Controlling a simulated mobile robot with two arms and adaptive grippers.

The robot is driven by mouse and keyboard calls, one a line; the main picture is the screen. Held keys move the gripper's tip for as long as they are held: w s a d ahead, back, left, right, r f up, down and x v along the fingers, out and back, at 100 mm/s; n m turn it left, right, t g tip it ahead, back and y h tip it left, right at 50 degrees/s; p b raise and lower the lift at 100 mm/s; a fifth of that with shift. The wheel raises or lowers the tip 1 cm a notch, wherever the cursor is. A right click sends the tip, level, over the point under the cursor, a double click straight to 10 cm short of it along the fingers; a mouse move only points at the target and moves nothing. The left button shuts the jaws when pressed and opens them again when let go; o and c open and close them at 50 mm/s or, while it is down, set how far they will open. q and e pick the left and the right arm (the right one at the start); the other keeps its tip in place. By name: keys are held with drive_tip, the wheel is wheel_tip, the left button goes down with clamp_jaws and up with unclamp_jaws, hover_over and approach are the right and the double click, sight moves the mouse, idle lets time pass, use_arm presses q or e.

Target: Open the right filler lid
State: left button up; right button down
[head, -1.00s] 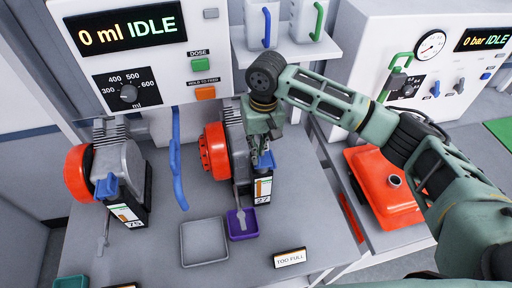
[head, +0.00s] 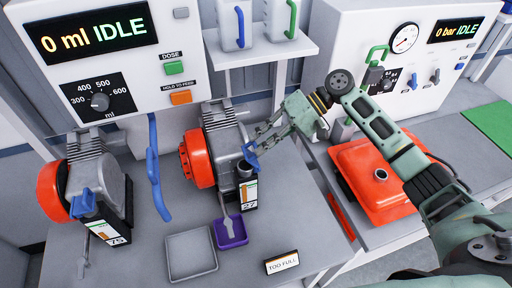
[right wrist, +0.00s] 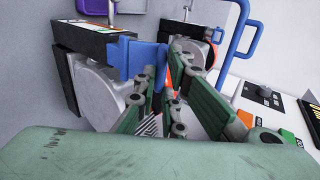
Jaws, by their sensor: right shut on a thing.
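The right engine (head: 222,143) has an orange round cover and a black filler block (head: 247,190) labelled 27 at its front. Its blue filler lid (head: 251,154) stands tilted up, and the dark top of the filler shows under it. My right gripper (head: 260,143) comes in from the right and is shut on the blue lid. In the right wrist view, the lid (right wrist: 143,58) reaches in between the gripper's fingertips (right wrist: 165,55). My left gripper is not in view.
The left engine (head: 100,175) has its blue lid (head: 83,203) down. A grey tray (head: 191,254), a purple tray (head: 230,232) and a TOO FULL sign (head: 282,262) stand in front. An orange tank (head: 380,178) lies to the right.

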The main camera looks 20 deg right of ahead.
drive_tip(key=d+f+y+b, duration=0.4)
drive_tip(key=y+b, duration=0.5)
drive_tip(key=b, duration=0.6)
drive_tip(key=shift+d, duration=0.2)
drive_tip(key=c, duration=1.9)
unclamp_jaws()
drive_tip(key=d+f, duration=0.1)
drive_tip(key=d, duration=0.6)
drive_tip(key=shift+d+f, duration=0.15)
drive_tip(key=shift+f, duration=0.05)
